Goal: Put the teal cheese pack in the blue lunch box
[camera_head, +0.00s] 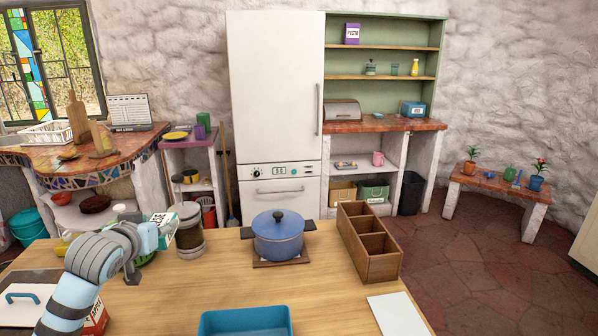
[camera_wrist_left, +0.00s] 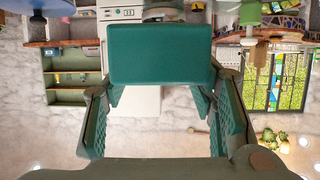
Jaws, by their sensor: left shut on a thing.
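The teal cheese pack (camera_head: 165,224) is in my left gripper (camera_head: 153,236), held above the left part of the wooden table. In the head view its teal edge and a pale printed face show. In the left wrist view the teal cheese pack (camera_wrist_left: 160,53) appears as a plain teal block between the fingertips of the left gripper (camera_wrist_left: 160,92), which is shut on it. The blue lunch box (camera_head: 245,321) is at the table's front edge, right of and nearer than the gripper; its front is cut off by the frame. My right gripper is not in view.
A blue pot (camera_head: 278,236) stands on a wooden trivet behind the lunch box. A dark-lidded jar (camera_head: 190,232) is just right of the held pack. A divided wooden crate (camera_head: 385,268) and a white sheet (camera_head: 397,315) are at right. The table between gripper and lunch box is clear.

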